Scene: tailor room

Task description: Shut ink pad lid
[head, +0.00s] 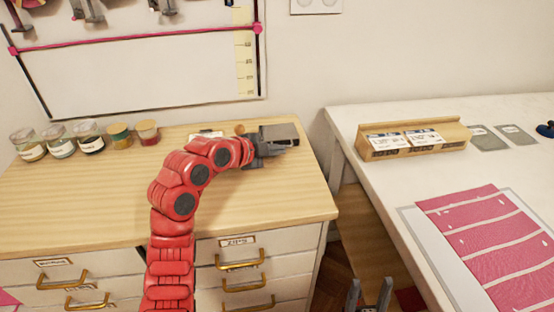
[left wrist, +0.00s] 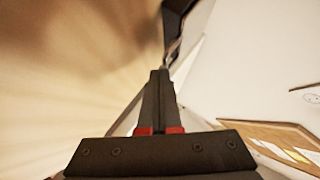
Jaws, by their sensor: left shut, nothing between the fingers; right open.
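The ink pad (head: 280,132) is a small dark grey case near the back right corner of the wooden drawer cabinet's top. Its dark lid seems to be raised; its angle is hard to tell. My left gripper (head: 272,150) is shut and empty at the front of the ink pad, close to or touching it, and hides part of it. In the left wrist view the closed fingers (left wrist: 160,80) point at a dark shape at the top edge, probably the ink pad. My right gripper (head: 370,293) is open and empty at the bottom edge, away from the pad.
Several small jars (head: 88,138) stand at the cabinet top's back left. A small round wooden object (head: 240,129) is left of the pad. The cabinet top's front left (head: 80,210) is clear.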

